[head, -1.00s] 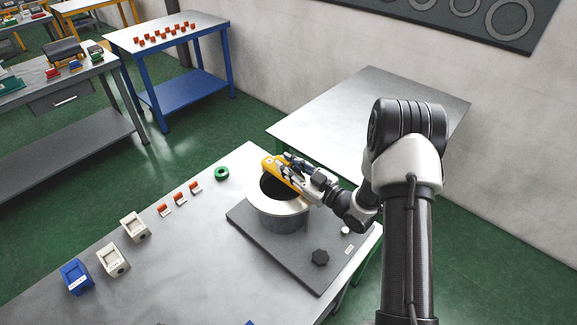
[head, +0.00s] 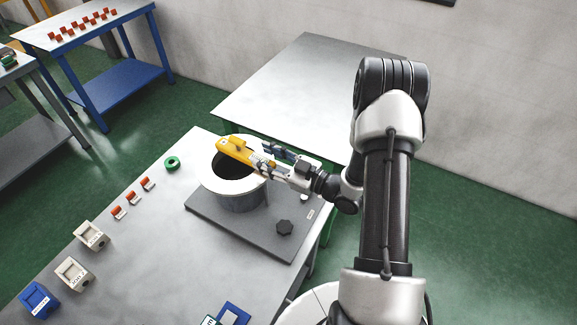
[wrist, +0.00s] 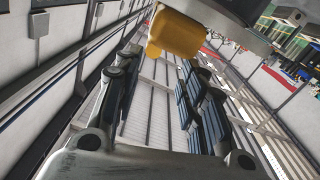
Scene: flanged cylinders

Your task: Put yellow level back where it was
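The yellow level (head: 238,150) lies across the top of the wide flanged cylinder (head: 238,199), over the far right part of its rim. From here I cannot tell whether its whole underside touches the rim. My gripper (head: 264,158) is at the level's right end, in line with its length. In the wrist view the fingers of my gripper (wrist: 160,62) stand apart with a clear gap between them. The rounded near end of the level (wrist: 176,36) shows at and beyond the fingertips. The fingers hide part of the level's right end in the head view.
A green ring (head: 172,163), small red-and-white pieces (head: 133,198), two beige holders (head: 91,236) and a blue holder (head: 38,300) are on the bench. A bare grey table (head: 300,90) stands behind.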

